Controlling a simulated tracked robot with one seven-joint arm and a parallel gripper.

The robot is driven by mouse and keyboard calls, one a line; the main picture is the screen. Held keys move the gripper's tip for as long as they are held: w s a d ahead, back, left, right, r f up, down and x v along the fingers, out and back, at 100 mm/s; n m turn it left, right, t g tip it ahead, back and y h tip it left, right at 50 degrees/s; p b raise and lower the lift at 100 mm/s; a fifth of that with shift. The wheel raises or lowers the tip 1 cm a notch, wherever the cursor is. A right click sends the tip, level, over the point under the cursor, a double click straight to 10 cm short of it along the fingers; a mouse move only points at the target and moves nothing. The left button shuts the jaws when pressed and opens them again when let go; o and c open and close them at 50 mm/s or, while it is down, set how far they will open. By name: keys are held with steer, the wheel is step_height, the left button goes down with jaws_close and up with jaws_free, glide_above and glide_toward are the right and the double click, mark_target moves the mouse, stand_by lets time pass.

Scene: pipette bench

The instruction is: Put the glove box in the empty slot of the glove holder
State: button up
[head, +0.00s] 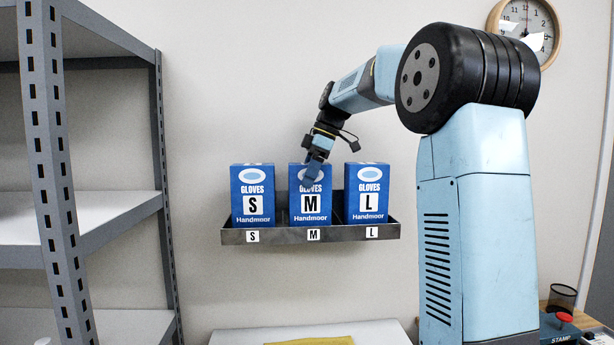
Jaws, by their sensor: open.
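The dark glove holder (275,236) is on the wall, with small labels S, M and L along its front. A blue glove box marked M (310,208) stands upright in its middle slot, above the M label. My gripper (311,176) is open at the upper front of this box and covers part of its print. I cannot tell whether the fingers touch it. The glove box marked S (253,196) stands in the left slot, and the glove box marked L (367,196) stands in the right slot. No slot shows empty.
A grey metal shelf rack (100,215) stands at the left. Below the holder is a pale surface (230,338) with a yellow cloth (310,341). A mesh cup (562,297) and a stamp item (560,328) are at lower right. A clock (545,30) hangs top right.

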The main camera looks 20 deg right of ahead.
steer(key=shift+r, duration=0.15)
steer(key=v, duration=1.2)
steer(key=shift+s, duration=0.15)
steer(key=shift+s+a, duration=0.2)
steer(key=shift+a, duration=0.1)
steer(key=s+a+f+m+t+h, duration=0.2)
steer(key=s+f+m, duration=0.6)
steer(key=s+f, duration=0.5)
steer(key=s+a+f+m+t+h, duration=0.2)
steer(key=s+f+m, duration=0.5)
steer(key=s+f, duration=0.6)
steer(key=s, duration=0.6)
steer(key=shift+s+m+t, duration=0.25)
steer(key=shift+m+t, duration=0.15)
